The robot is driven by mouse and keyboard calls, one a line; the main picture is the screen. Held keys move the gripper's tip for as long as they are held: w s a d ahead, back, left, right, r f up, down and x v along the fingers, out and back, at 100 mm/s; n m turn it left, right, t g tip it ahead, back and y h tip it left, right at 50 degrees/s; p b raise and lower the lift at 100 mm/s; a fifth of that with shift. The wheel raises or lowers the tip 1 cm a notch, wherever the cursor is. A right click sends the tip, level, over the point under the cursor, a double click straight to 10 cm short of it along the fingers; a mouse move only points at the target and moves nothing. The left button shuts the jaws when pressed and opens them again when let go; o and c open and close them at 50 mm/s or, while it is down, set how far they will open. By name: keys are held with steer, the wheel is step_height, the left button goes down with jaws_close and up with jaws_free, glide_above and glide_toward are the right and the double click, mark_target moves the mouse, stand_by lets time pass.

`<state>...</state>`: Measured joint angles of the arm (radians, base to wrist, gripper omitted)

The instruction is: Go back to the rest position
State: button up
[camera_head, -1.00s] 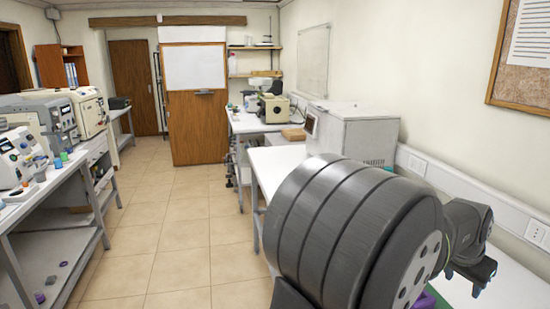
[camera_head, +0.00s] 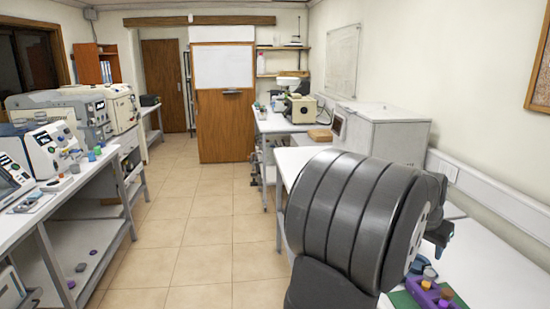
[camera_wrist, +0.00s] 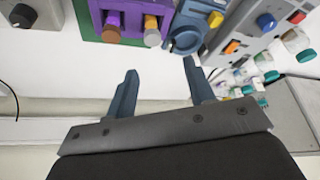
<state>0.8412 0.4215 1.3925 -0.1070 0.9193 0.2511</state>
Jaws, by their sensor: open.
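My gripper (camera_wrist: 160,68) is open in the wrist view, with its two blue-grey fingers apart and nothing between them. The fingers point toward a purple rack (camera_wrist: 122,32) holding brown and orange-capped vials, which stands on a green mat (camera_wrist: 88,22). The fingertips appear apart from the rack. In the head view my dark arm covers much of the right-hand bench, and only part of my gripper (camera_head: 438,236) shows behind it. The purple rack (camera_head: 432,295) also shows there, at the lower right.
A blue device (camera_wrist: 188,35) and several small vials (camera_wrist: 285,55) stand near the rack. A white box-shaped instrument (camera_head: 385,135) stands on the right bench (camera_head: 500,275) beyond my arm. A tiled aisle (camera_head: 195,235) lies clear between the benches. Instruments (camera_head: 45,145) fill the left bench.

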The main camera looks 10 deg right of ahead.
steer(key=w+a+f+n, duration=0.1)
steer(key=w+a+n, duration=0.1)
steer(key=w+a, duration=0.7)
steer(key=shift+w+t+y, duration=0.3)
steer(key=shift+w+t, duration=0.1)
steer(key=shift+w, duration=1)
steer(key=s+d+m, duration=0.1)
steer(key=s+d, duration=0.4)
steer(key=s, duration=0.2)
steer(key=s+d+m+g, duration=0.1)
steer(key=s+d, duration=0.5)
steer(key=s, duration=0.2)
steer(key=shift+s+r+m+h, duration=0.3)
steer(key=shift+r+h, duration=0.1)
